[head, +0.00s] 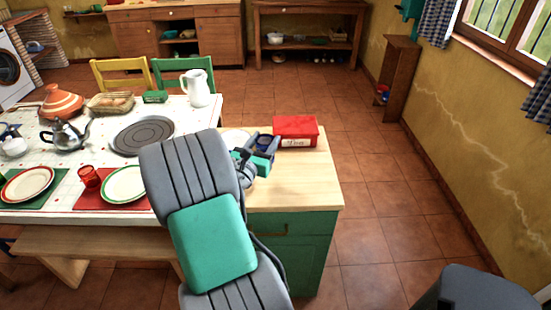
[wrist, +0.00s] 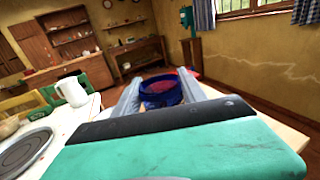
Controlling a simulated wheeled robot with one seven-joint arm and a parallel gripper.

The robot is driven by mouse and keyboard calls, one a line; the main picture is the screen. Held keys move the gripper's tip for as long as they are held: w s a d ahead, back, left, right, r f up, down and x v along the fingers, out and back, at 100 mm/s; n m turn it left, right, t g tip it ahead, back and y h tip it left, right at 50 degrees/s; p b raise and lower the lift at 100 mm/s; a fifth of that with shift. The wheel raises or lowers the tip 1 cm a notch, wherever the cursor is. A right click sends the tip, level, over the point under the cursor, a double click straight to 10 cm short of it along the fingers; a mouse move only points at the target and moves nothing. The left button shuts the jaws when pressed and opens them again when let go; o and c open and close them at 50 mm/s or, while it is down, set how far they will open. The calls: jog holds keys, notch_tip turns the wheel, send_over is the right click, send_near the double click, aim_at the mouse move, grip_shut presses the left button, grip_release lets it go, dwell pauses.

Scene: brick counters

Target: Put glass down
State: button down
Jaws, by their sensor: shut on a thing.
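My gripper (head: 262,152) is above the light wooden counter top (head: 303,182), near its back part and left of the red box. It is shut on a dark blue glass (head: 264,141), which is mostly hidden behind the gripper in the head view. In the wrist view the glass (wrist: 159,92) sits upright between the two fingers, with its round open rim showing. I cannot tell whether its base touches the counter.
A red box (head: 296,128) with a white label stands right of the glass. A white plate (head: 236,138) lies left, partly hidden by my arm. The front right of the counter is bare. A laid table with a white jug (head: 197,89) stands left.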

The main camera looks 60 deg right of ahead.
jog(key=shift+s+d+f+b, duration=0.15)
jog(key=shift+d+f+b, duration=0.1)
jog(key=shift+d+f, duration=1.1)
jog(key=shift+s+d+f+b, duration=0.25)
jog(key=shift+d+f, duration=0.55)
jog(key=shift+f, duration=1.05)
jog(key=shift+s+d+f+b, duration=0.1)
jog(key=shift+d+f+b, duration=0.2)
jog(key=shift+d+f, duration=1.05)
jog(key=shift+a+f, duration=0.25)
jog(key=shift+a, duration=0.05)
jog(key=shift+f, duration=0.2)
jog(key=c, duration=0.6)
grip_release()
jog(key=shift+c, duration=0.2)
